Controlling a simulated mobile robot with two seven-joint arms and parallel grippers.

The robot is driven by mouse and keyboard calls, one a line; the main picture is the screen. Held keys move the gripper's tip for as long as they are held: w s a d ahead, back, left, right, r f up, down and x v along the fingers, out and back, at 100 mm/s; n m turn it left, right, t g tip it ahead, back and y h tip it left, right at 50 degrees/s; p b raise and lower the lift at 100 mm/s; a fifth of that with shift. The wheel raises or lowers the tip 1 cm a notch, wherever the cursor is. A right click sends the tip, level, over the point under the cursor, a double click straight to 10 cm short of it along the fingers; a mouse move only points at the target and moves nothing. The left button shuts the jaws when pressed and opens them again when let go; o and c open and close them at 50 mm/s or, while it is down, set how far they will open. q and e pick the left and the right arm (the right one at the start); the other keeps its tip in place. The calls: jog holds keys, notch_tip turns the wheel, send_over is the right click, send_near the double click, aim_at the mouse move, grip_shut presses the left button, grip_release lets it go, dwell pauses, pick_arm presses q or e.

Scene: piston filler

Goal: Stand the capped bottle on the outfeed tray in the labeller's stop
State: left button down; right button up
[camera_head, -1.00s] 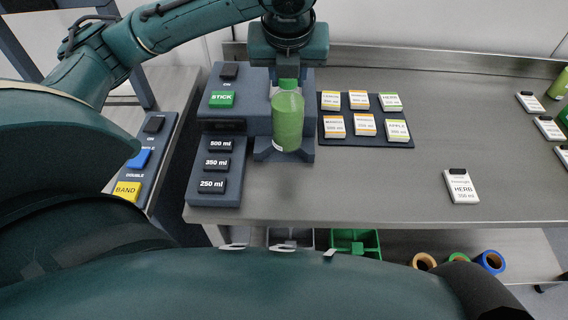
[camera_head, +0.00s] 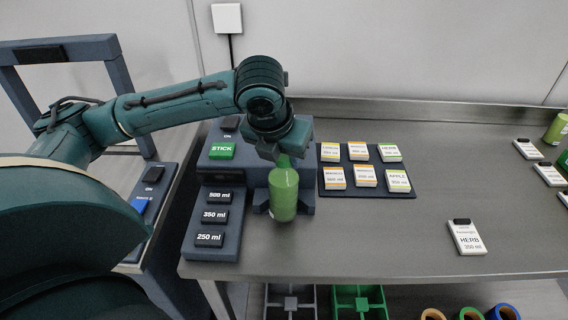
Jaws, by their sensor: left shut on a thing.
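A green bottle (camera_head: 283,196) with a green cap stands upright, or nearly so, in front of the labeller (camera_head: 218,178). My left gripper (camera_head: 284,153) comes down from above and is shut on the bottle's top. The bottle overlaps the labeller's stop (camera_head: 306,196), whose dark side shows beside it. I cannot tell whether the bottle's base touches a surface. The labeller has a green STICK button (camera_head: 222,151) and 500, 350 and 250 ml buttons. My right gripper is not in view.
A dark mat (camera_head: 367,182) with several label packs lies right of the labeller. A HERB 350 ml card (camera_head: 467,237) lies on the open steel bench (camera_head: 400,240). Another green bottle (camera_head: 556,129) stands at the far right. Green and grey crates (camera_head: 358,301) sit below.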

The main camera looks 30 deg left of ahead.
pick_arm(q)
notch_tip(320, 180, down, 2)
jog(key=c, duration=1.1)
grip_release()
jog(key=shift+f, duration=0.1)
jog(key=shift+o, duration=0.2)
jog(key=p+v, duration=0.1)
jog(key=v, duration=1.1)
jog(key=shift+p, duration=0.3)
